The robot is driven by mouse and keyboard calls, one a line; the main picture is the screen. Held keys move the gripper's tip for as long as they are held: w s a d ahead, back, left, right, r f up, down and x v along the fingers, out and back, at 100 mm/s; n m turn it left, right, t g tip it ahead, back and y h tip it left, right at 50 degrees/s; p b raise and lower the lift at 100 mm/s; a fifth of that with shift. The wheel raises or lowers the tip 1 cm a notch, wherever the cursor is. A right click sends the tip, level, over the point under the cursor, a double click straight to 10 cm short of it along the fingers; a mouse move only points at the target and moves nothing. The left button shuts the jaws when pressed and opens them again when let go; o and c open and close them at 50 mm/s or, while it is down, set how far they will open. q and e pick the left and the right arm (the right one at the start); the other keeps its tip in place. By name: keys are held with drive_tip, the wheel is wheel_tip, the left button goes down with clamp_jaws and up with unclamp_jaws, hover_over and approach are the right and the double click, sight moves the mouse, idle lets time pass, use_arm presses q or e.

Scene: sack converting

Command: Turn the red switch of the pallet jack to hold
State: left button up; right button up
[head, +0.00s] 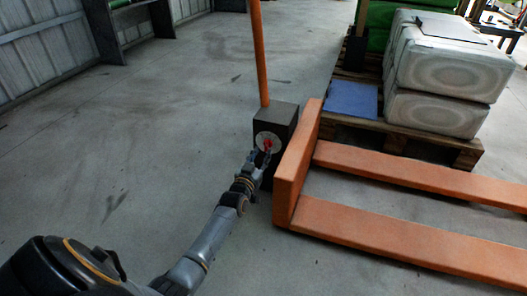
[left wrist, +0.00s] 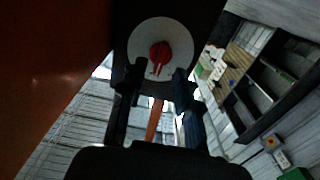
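The pallet jack has orange forks (head: 390,228), a dark box (head: 281,116) and an upright orange handle (head: 259,55). Its red switch (head: 267,145) sits in the middle of a round pale dial on the box. In the left wrist view the red knob (left wrist: 160,56) shows on the pale disc (left wrist: 143,37), with a small red mark below it. My left gripper (head: 262,155) is just in front of the dial. In the left wrist view its two fingers (left wrist: 158,73) are apart, their tips just below the knob on either side. Whether they touch it I cannot tell. My right gripper is not in view.
The orange fork carriage (head: 297,172) stands close to the right of my left gripper. A wooden pallet (head: 402,136) with white sacks (head: 450,70) and a blue sheet (head: 351,98) lies behind the forks. The floor to the left is clear.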

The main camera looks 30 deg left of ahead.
use_arm(q)
drive_tip(key=v, duration=0.4)
drive_tip(key=shift+s, duration=0.25)
